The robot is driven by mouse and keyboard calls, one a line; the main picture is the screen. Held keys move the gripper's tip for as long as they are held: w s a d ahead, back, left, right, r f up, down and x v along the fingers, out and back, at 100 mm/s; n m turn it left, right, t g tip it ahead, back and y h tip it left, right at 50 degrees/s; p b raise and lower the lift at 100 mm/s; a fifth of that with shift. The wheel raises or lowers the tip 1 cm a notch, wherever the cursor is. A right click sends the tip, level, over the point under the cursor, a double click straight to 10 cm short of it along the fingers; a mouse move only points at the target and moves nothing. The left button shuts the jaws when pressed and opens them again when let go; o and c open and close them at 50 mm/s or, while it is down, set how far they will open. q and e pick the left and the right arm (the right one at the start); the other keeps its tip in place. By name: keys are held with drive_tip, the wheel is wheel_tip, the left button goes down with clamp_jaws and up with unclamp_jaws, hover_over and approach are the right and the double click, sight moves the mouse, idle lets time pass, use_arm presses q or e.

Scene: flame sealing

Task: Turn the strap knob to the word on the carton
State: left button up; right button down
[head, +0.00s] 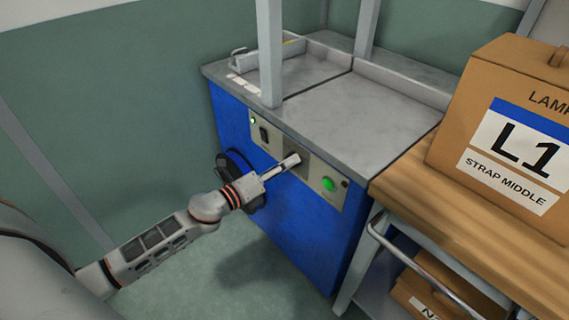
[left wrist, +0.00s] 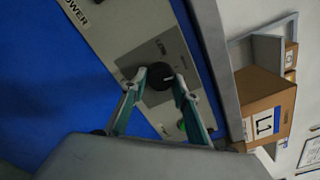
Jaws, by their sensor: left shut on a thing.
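The strap knob (left wrist: 158,84) is a dark round knob on the grey control panel (left wrist: 135,50) of the blue machine. My left gripper (head: 290,163) reaches the panel from the left. In the left wrist view its two fingertips are shut on the knob, one on each side. In the head view my gripper covers the knob. The brown carton (head: 480,85) bears a label reading "L1" and "STRAP MIDDLE". My right gripper is in neither view.
The carton stands on a wooden bench (head: 440,205) right of the machine. A lit green button (head: 328,184) is right of my gripper. A metal post (head: 270,60) rises from the machine's grey top (head: 370,115). Another box (head: 430,290) is under the bench.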

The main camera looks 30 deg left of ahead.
use_arm(q)
drive_tip(key=shift+r+n+p, duration=0.15)
drive_tip(key=shift+n+p, duration=0.15)
drive_tip(key=shift+n, duration=0.5)
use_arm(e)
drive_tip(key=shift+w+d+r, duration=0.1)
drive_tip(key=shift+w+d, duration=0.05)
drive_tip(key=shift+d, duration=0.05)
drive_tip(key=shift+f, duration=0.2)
use_arm(q)
drive_tip(key=o, duration=1.1)
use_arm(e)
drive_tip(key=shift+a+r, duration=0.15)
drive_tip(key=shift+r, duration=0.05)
